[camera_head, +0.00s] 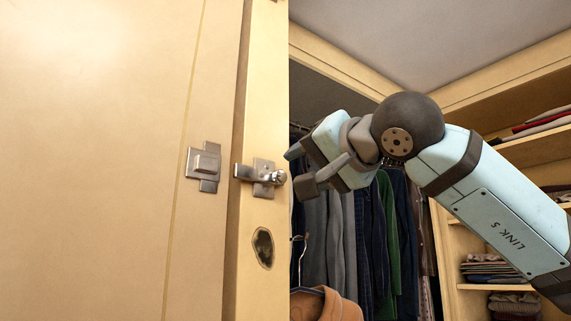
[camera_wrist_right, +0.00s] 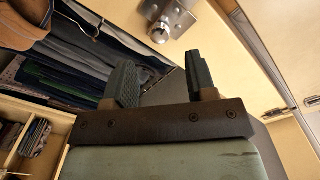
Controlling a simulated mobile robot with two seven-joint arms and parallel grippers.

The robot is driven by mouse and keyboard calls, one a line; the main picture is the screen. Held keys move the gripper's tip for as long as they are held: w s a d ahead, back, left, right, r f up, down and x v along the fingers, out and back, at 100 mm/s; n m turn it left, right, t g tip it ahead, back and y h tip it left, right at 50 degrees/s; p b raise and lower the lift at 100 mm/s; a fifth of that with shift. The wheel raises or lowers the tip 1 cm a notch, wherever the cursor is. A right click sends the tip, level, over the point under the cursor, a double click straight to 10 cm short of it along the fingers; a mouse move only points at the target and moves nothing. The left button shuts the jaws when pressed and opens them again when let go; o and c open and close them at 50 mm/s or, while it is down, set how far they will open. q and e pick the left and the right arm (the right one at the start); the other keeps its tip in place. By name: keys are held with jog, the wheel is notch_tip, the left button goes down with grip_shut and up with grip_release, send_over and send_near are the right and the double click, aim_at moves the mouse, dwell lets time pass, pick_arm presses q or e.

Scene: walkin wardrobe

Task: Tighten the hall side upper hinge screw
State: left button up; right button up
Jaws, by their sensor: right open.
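My right gripper (camera_head: 299,170) is open and empty, with its fingertips close to the right side of a metal latch (camera_head: 262,176) on the cream frame edge. The latch has a rounded knob at its right end. In the right wrist view the two dark fingers of my right gripper (camera_wrist_right: 162,78) stand apart, and the latch (camera_wrist_right: 176,16) with its round knob lies beyond them. I cannot tell whether they touch. I cannot make out a hinge screw for certain in either view. My left gripper is not in view.
A cream door panel (camera_head: 90,160) fills the left and carries a metal catch plate (camera_head: 204,166). A dark oval hole (camera_head: 262,248) is below the latch. Behind my right arm are hanging clothes (camera_head: 385,245), an orange-brown garment (camera_head: 326,306) and shelves with folded clothes (camera_head: 492,268).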

aim_at(282, 176)
jog(key=p+x, duration=0.1)
jog(key=x, duration=0.3)
jog(key=shift+w+a+r, duration=0.1)
jog(key=shift+w+a, duration=0.1)
jog(key=shift+w, duration=0.1)
jog(key=shift+w+a+p, duration=0.4)
jog(key=shift+w+p, duration=0.05)
jog(key=shift+w, duration=0.1)
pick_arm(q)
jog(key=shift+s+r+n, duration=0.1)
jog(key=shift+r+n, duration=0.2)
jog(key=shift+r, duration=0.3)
